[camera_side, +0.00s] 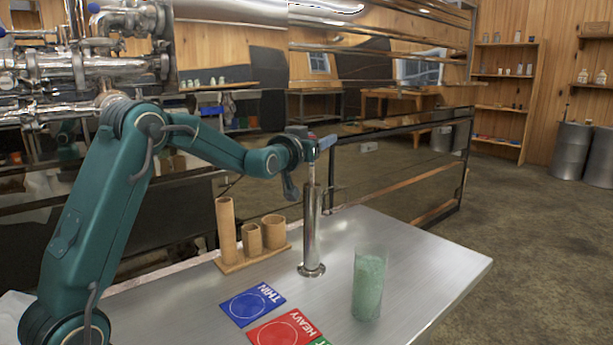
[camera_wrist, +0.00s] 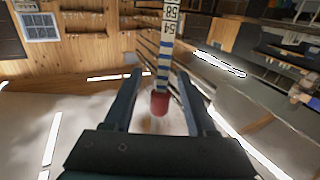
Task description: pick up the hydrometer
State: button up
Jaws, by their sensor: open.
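The hydrometer (camera_side: 311,174) stands in a tall steel cup (camera_side: 312,235) on the metal table, its thin stem rising above the rim. In the wrist view its scale stem (camera_wrist: 165,55) shows dark numbers, blue bands and a red tip (camera_wrist: 159,104). My gripper (camera_side: 327,143) is at the top of the stem, above the cup. In the wrist view my gripper (camera_wrist: 159,75) is open, with one finger on each side of the stem and visible gaps. The hydrometer's lower part is hidden inside the cup.
Wooden cups on a stand (camera_side: 253,258) are left of the steel cup. A glass of green liquid (camera_side: 369,287) stands at right front. Blue THIN (camera_side: 250,305) and red HEAVY (camera_side: 283,331) cards lie in front, beside a partly visible green card. The table's right side is clear.

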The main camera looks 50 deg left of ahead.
grip_shut()
jog(key=shift+r, duration=0.1)
notch_tip(320, 180, up, 12)
jog(key=v, duration=1.8)
dwell(0.3)
dwell(0.5)
